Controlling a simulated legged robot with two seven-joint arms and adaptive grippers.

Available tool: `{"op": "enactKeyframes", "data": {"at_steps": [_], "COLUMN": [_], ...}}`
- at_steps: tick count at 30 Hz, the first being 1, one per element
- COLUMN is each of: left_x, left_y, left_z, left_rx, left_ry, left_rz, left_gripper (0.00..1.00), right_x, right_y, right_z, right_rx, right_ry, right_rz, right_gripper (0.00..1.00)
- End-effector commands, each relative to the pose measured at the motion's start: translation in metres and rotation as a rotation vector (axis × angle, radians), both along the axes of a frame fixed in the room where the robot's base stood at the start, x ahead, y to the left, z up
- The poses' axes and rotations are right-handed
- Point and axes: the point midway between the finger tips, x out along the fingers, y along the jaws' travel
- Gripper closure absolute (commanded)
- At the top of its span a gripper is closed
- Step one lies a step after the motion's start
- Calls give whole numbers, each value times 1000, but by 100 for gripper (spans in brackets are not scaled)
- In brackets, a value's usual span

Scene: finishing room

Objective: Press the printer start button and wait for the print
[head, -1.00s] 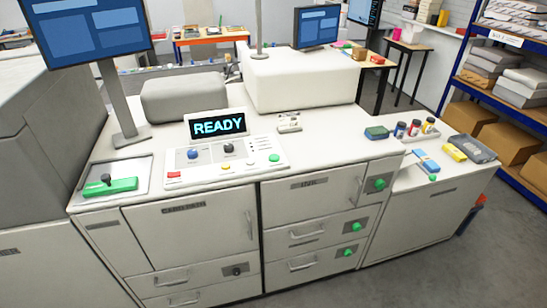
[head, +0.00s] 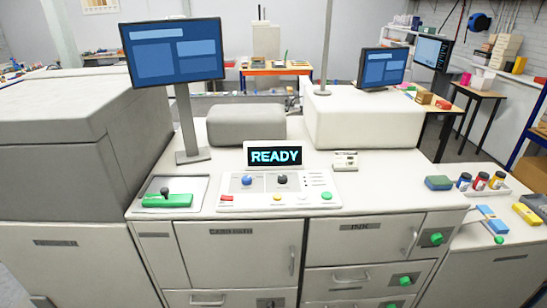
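The printer (head: 240,225) is a long white machine across the middle of the head view. Its control panel (head: 265,204) slopes toward me on the top, near the front edge. A small display (head: 274,155) behind the panel reads READY in blue letters. The panel has a green button (head: 327,196) at its right end, a yellow button (head: 277,197) in the middle and a red button (head: 227,198) at its left. A blue knob (head: 247,180) and a black knob (head: 282,180) sit above them. Labels are too small to read. Neither of my grippers is in view.
A green block with a black knob (head: 167,199) sits in a recess left of the panel. Monitors (head: 173,53) (head: 383,68) stand behind. Round green buttons (head: 436,238) are on the front cabinets. Jars and a blue tool (head: 490,218) lie on the right. The panel is unobstructed.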

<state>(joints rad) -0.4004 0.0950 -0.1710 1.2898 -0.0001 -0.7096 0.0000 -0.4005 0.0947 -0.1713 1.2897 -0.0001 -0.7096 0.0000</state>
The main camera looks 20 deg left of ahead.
Motion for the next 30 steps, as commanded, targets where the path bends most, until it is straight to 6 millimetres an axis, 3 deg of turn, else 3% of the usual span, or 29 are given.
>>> {"op": "enactKeyframes", "data": {"at_steps": [9,11,17,18,30], "left_x": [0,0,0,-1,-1], "left_y": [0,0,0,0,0], "left_z": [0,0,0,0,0], "left_rx": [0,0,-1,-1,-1], "left_ry": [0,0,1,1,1], "left_rz": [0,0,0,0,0], "left_gripper": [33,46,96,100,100], "right_x": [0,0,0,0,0], "right_y": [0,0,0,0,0], "right_z": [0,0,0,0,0], "right_rx": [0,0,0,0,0], "right_ry": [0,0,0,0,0], "right_rz": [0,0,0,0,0], "right_gripper": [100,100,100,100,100]}}
